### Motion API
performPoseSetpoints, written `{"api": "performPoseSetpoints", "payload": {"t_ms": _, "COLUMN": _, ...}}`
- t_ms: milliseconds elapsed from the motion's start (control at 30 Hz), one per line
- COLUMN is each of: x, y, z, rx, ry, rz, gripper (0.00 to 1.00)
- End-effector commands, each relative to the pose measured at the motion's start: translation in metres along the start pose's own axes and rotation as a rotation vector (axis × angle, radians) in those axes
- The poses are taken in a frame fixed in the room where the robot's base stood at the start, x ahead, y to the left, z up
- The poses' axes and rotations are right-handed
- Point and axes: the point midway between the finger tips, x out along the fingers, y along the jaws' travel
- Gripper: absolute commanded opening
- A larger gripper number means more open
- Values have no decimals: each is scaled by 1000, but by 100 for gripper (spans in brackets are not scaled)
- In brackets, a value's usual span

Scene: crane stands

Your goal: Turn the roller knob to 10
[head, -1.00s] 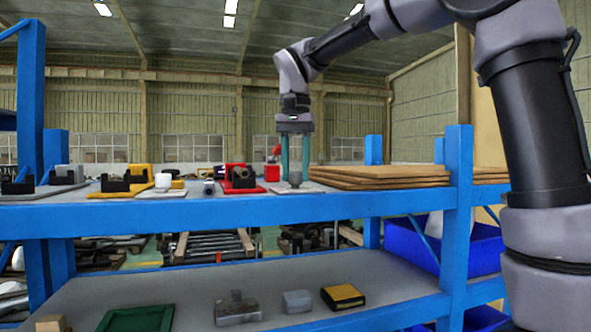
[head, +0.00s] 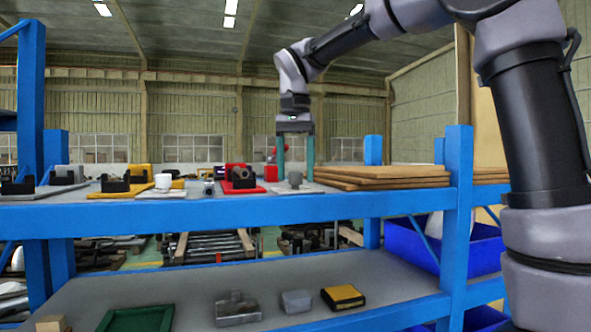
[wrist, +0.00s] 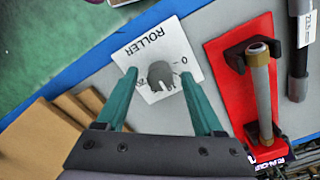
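The grey roller knob (wrist: 160,75) stands on a white plate (wrist: 178,52) printed "ROLLER". A "0" mark shows on the plate beside the right fingertip; other marks near the knob are too small to read surely. My gripper (wrist: 158,76) is open, with one teal finger on each side of the knob and visible gaps between. In the head view, the knob (head: 295,179) sits on the upper shelf, with my gripper (head: 296,172) pointing straight down around it. Exact finger height above the plate is unclear.
Stacked brown boards (head: 385,175) lie close on the right. A white plate with a pale knob (head: 163,184) and other fixtures stand farther left. The blue shelf edge (head: 230,210) runs in front.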

Motion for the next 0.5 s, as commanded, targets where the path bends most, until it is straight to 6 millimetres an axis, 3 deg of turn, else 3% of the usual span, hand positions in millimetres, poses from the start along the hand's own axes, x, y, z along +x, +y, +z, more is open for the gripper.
{"api": "performPoseSetpoints", "payload": {"t_ms": 267, "x": -13, "y": 0, "z": 0, "rx": 0, "ry": 1, "rz": -1, "gripper": 69}}
{"api": "performPoseSetpoints", "payload": {"t_ms": 500, "x": -61, "y": 0, "z": -1, "rx": 2, "ry": 1, "rz": -3, "gripper": 69}}
